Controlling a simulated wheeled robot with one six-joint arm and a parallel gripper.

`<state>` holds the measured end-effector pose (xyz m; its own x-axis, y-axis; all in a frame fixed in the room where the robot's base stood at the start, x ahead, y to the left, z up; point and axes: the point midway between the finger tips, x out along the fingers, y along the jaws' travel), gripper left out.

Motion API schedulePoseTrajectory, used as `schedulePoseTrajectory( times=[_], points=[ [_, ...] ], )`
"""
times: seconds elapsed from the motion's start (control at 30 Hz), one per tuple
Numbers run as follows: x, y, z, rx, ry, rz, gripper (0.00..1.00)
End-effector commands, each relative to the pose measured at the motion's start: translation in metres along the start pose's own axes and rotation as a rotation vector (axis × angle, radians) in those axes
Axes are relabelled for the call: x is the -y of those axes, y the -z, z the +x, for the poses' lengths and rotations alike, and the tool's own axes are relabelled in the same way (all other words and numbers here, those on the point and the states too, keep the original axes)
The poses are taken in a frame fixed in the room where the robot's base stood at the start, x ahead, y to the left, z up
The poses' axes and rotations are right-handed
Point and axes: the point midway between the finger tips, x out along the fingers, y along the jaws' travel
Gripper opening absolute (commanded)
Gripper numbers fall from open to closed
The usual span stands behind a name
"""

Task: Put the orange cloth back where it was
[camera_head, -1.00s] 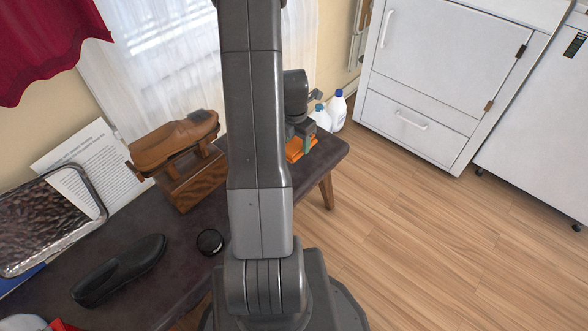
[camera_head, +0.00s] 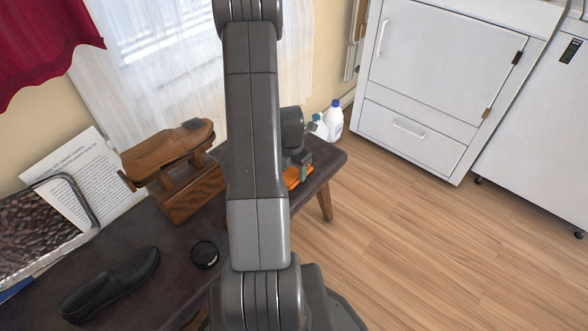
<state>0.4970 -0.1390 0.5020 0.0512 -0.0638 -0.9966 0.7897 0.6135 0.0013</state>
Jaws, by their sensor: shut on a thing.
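The orange cloth (camera_head: 292,179) shows as a small patch near the right end of the dark bench (camera_head: 326,160), partly hidden behind my arm. My gripper (camera_head: 301,163) is right at the cloth, pointing down, and is shut on it. The cloth is at or just above the bench top; I cannot tell whether it touches. My arm hides the cloth's left part.
A brown shoe (camera_head: 165,152) sits on a wooden stand (camera_head: 187,194) left of my arm. A black shoe (camera_head: 110,285) and a round black tin (camera_head: 204,254) lie on the bench. White bottles (camera_head: 333,119) stand beyond the bench's right end. A white cabinet (camera_head: 430,60) stands at right.

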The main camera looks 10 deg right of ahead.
Motion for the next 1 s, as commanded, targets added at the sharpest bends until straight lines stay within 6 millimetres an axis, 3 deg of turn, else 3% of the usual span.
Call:
schedulePoseTrajectory(
  times=[0.03, 0.13, 0.5, 1.0],
  points=[
    [0.000, 0.000, 0.001, 0.000, 0.000, 0.000, 0.57],
    [0.000, 0.000, 0.001, 0.000, 0.000, 0.000, 0.75],
    [0.000, -0.001, -0.006, 0.001, 0.000, 0.000, 0.75],
    [-0.001, -0.001, -0.103, 0.003, -0.002, 0.000, 0.75]
  ],
)
